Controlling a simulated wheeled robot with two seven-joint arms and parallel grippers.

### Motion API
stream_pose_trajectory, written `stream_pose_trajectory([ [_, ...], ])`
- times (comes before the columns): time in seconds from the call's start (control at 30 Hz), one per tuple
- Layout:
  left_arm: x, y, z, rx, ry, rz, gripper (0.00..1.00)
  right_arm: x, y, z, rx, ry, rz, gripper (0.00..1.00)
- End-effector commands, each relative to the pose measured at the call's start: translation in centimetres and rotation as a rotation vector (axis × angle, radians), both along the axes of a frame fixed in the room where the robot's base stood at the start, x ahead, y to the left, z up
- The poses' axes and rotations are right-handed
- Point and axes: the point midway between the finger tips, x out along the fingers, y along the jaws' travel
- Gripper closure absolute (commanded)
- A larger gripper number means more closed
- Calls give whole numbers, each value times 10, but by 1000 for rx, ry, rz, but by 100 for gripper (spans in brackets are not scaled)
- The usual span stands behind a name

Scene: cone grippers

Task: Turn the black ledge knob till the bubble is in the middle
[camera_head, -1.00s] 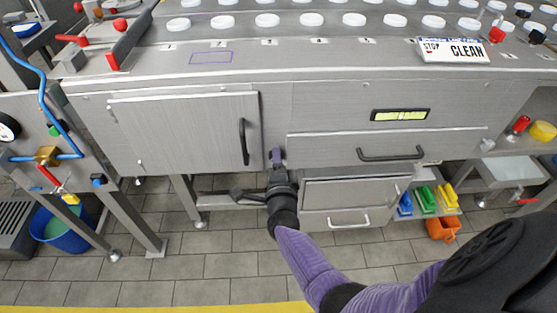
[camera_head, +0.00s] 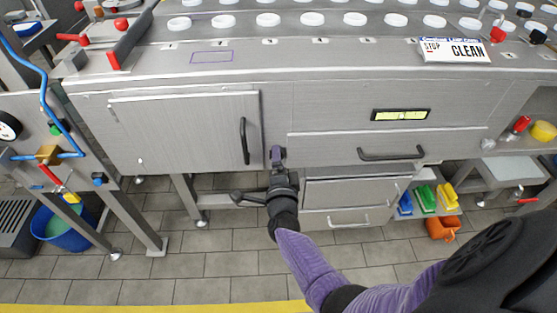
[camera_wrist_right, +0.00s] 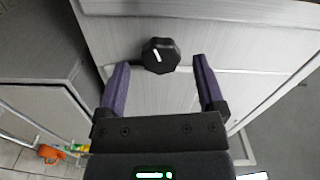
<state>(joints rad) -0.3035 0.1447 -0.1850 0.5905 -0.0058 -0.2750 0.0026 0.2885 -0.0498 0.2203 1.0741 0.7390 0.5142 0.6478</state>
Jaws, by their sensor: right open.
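The black ledge knob (camera_wrist_right: 161,55) shows in the right wrist view, with a white pointer line on its face. In the head view I cannot make it out behind my gripper. My right gripper (camera_head: 277,153) is at the front panel, right of the cabinet door. In the right wrist view its open purple fingers (camera_wrist_right: 161,62) stand on either side of the knob, with gaps at both sides. The yellow-green bubble level (camera_head: 401,115) sits in a black frame on the panel. Its bubble seems near the middle, but is too small to place exactly. My left gripper is not in view.
A cabinet door with a black handle (camera_head: 244,141) is left of my gripper. A drawer with a black handle (camera_head: 391,153) is to the right. A lower drawer unit (camera_head: 350,192) stands close beside my right wrist. The tiled floor in front is clear.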

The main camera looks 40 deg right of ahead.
Motion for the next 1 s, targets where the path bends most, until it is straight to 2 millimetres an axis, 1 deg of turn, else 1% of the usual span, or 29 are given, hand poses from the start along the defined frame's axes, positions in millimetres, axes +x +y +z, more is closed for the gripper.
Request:
stream_pose_trajectory([
  [0.07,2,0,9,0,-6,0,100,-11,7,4,2,1,2,12],
  [0.2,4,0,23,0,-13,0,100,-43,27,5,3,2,1,12],
  [0.3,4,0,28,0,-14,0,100,-62,38,4,2,1,2,12],
  [0.4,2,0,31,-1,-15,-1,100,-74,46,2,2,1,2,12],
  [0.5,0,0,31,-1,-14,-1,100,-80,49,1,1,0,1,12],
  [0.7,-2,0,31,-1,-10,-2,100,-80,49,0,1,1,1,12],
  [0.87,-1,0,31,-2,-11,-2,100,-80,49,0,1,1,1,12],
  [1.0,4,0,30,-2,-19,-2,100,-80,49,0,1,1,1,12],
])
